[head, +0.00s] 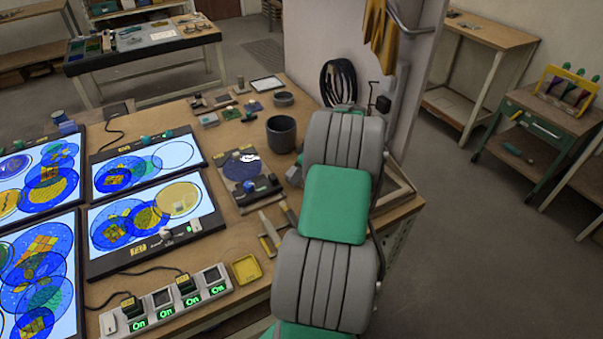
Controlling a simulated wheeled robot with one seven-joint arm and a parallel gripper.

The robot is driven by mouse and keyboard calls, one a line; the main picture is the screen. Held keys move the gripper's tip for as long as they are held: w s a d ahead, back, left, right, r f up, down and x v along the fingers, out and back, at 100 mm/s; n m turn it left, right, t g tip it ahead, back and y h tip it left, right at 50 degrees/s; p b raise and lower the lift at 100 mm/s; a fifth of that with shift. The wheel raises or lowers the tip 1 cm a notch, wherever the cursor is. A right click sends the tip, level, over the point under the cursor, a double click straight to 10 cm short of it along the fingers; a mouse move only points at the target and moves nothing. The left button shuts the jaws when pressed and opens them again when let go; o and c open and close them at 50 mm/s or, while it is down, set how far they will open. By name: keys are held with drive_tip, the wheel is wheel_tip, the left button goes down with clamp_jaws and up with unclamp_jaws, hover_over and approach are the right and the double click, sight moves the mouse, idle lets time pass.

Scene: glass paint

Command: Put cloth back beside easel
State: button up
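My grey and green arm rises from the bottom through the middle of the view and hides part of the workbench (222,262). I cannot make out my gripper; the arm's far end is hidden behind its own links. A mustard-yellow cloth-like item (380,38) hangs by the pale wall post at the top; I cannot tell if it is the task's cloth. No easel can be clearly recognised. A small white shape (250,157) shows over a dark blue disc (243,168) on the bench; its nature is unclear.
Lit panels (150,215) with blue and yellow discs cover the bench's left. A dark cup (281,134), a yellow tray (247,268) and a switch strip (165,307) stand nearby. A green cart (545,125) stands right; open floor (480,250) lies before it.

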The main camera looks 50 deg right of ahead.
drive_tip(key=shift+f, duration=0.25)
drive_tip(key=o, duration=1.3)
drive_tip(key=shift+r, duration=0.1)
